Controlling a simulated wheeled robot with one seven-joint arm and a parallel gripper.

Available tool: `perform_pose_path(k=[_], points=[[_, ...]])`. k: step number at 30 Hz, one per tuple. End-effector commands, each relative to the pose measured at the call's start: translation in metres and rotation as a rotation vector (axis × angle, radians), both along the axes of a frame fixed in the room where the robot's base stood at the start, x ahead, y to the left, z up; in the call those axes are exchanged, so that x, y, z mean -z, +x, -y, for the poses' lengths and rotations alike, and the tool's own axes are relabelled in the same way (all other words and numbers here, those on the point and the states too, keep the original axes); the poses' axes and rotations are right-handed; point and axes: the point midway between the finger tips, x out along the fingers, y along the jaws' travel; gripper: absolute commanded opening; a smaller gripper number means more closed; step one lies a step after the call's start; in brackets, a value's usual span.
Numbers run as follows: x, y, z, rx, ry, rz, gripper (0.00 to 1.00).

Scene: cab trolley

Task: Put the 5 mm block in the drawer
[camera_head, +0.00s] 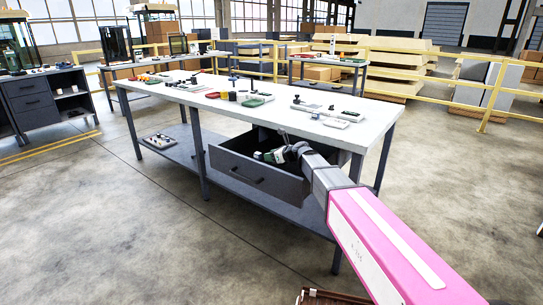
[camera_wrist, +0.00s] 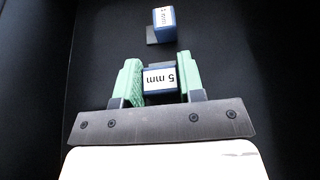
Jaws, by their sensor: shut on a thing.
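The 5 mm block (camera_wrist: 158,79), dark blue with a white label reading 5 mm, is between the green fingers of my gripper (camera_wrist: 159,80) in the wrist view. The fingers are shut on it. In the head view my gripper (camera_head: 277,155) is inside the open drawer (camera_head: 257,177) under the white-topped table. A second blue block (camera_wrist: 163,17) with a white label stands on the dark drawer floor (camera_wrist: 225,55) just beyond my gripper; its label is only partly legible. Whether the held block touches the drawer floor I cannot tell.
The white tabletop (camera_head: 222,96) above the drawer carries several small tools and parts. A lower shelf (camera_head: 171,150) holds a small tray of parts. The drawer floor is bare to the left and right of my gripper. Yellow railings (camera_head: 492,97) stand farther back.

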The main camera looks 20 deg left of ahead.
Motion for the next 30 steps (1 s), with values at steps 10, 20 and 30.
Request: perform_pose_path(k=[10,20,30], points=[[0.000,0.000,0.000,0.000,0.000,0.000,0.61],[-0.014,-0.001,0.001,0.000,0.001,0.001,0.61],[-0.039,-0.029,0.063,0.002,0.000,0.001,0.61]])
